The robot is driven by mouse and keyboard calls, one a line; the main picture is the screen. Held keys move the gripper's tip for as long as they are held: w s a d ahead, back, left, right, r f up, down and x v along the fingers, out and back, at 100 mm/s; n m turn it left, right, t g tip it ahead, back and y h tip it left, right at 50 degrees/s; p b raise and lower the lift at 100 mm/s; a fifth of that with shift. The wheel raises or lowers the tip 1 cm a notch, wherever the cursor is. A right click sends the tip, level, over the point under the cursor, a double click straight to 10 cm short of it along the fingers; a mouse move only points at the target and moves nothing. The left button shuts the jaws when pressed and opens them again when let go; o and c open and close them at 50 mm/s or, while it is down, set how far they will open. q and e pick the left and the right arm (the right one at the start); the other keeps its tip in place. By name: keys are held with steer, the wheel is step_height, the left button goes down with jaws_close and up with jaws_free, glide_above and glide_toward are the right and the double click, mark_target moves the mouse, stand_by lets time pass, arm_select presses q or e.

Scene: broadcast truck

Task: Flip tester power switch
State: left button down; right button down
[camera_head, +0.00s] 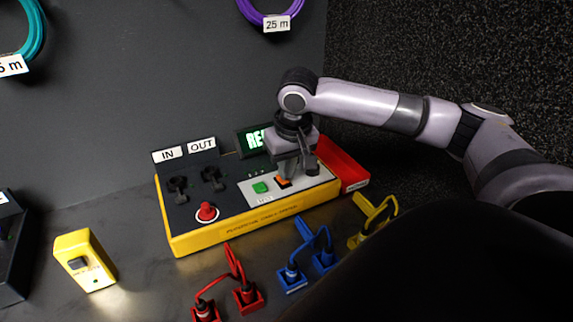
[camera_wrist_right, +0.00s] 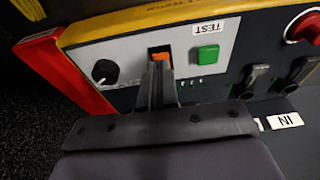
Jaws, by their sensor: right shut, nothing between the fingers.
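The yellow cable tester (camera_head: 255,221) stands on the dark bench in the head view, its display lit green behind my right gripper. Its orange power switch (camera_head: 283,182) sits on the light grey panel, beside the green TEST button (camera_head: 260,188). In the right wrist view the orange switch (camera_wrist_right: 160,56) shows just past the fingertips, partly covered by them. My right gripper (camera_head: 285,176) is shut and empty, pointing down with its tips at the switch. I cannot tell if they touch it. The same gripper shows in the wrist view (camera_wrist_right: 158,68). My left gripper is out of view.
A red knob (camera_head: 206,211) and two dark connectors stand on the tester's left part. A red tray (camera_head: 343,163) adjoins its right end. Red (camera_head: 232,280), blue (camera_head: 310,250) and yellow (camera_head: 375,220) cables lie in front. A yellow box (camera_head: 85,260) stands at left.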

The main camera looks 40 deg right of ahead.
steer(key=shift+f, duration=0.2)
steer(key=shift+s+f+t, duration=0.35)
steer(key=shift+f+t, duration=0.15)
steer(key=shift+w+r, duration=0.1)
steer(key=shift+w, duration=0.05)
steer(key=shift+w+r+p, duration=0.25)
steer(key=shift+w+p, duration=0.05)
steer(key=shift+p, duration=0.25)
steer(key=shift+w+d+p, duration=0.15)
steer(key=shift+w+p, duration=0.2)
steer(key=shift+p, duration=0.05)
